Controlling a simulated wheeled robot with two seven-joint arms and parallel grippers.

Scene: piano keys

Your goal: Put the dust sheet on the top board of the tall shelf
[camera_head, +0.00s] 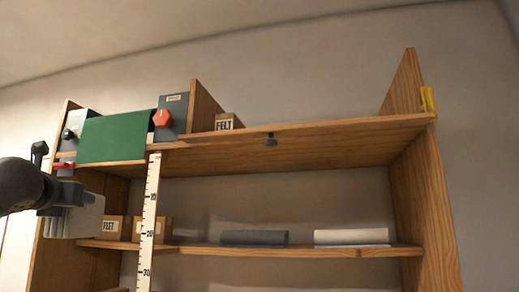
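The tall wooden shelf's top board (300,140) runs across the view, seen from below. A flat green sheet (112,138) hangs over its front at the left, beside a dark grey box. I cannot tell for certain whether this is the dust sheet. A dark grey roll (254,238) and a white roll (352,237) lie on the board below. My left gripper (75,213) is at the lower left, in front of the shelf's left side, below the green sheet and apart from it. Its finger opening is not clear. My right gripper is out of view.
On the top board are a dark box with a red knob (162,118), a wooden divider (203,106) and a FELT box (228,122). A measuring strip (149,210) hangs in front. The top board's right half looks clear; a yellow piece (429,101) is on the right side.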

